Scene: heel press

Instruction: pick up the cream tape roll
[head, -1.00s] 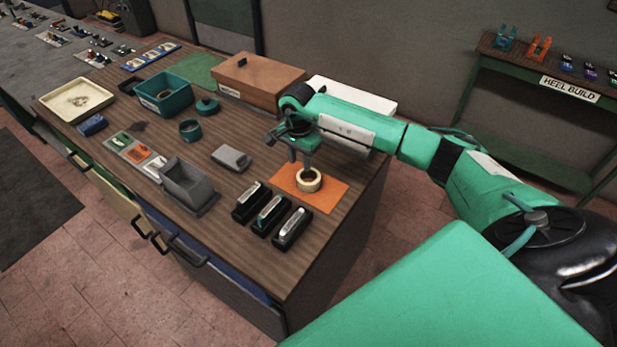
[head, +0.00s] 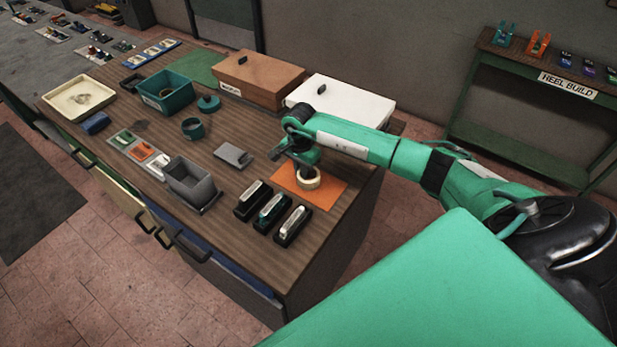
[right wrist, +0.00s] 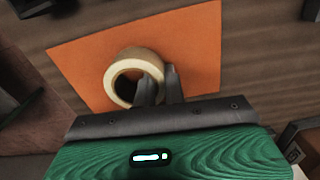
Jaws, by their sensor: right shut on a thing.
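The cream tape roll (head: 309,181) lies flat on an orange mat (head: 330,192) near the right end of the wooden workbench. My right gripper (head: 303,172) is directly above the roll with its fingers down at it. In the right wrist view the roll (right wrist: 122,72) shows its open hole. The right gripper (right wrist: 160,88) has one finger inside the hole and one outside, shut on the roll's wall. The roll appears to rest on the orange mat (right wrist: 82,68). My left gripper is not in view.
Several dark stapler-like items (head: 271,210) stand in front of the mat. A white box (head: 340,102) and a brown box (head: 262,78) stand behind. Bare wood lies right of the staplers.

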